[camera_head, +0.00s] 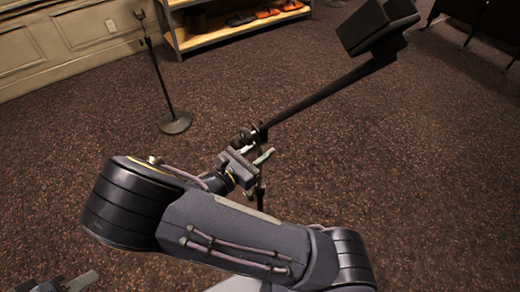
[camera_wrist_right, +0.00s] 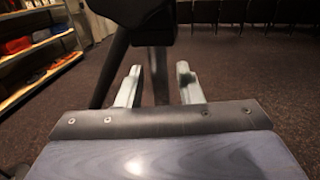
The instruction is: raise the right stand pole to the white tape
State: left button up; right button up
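The right stand has a dark upright pole (camera_head: 261,192), partly hidden by my right arm. A clamp joint (camera_head: 246,137) at its top carries a long slanted boom (camera_head: 325,92). My right gripper (camera_head: 252,156) is at the pole just below the clamp. In the right wrist view its two pale fingers (camera_wrist_right: 159,86) are apart, with the dark pole (camera_wrist_right: 160,72) showing between them. I see a gap on each side of the pole. No white tape can be made out. Only a bit of my left gripper (camera_head: 80,282) shows at the bottom left edge.
A black box-shaped piece (camera_head: 378,27) sits at the boom's upper end. Another thin stand with a round base (camera_head: 175,123) stands at the left by the panelled wall (camera_head: 60,45). A wooden shelf (camera_head: 215,38) is at the back.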

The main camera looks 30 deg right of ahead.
jog(key=b+v, duration=0.1)
jog(key=v, duration=0.7)
dwell(0.5)
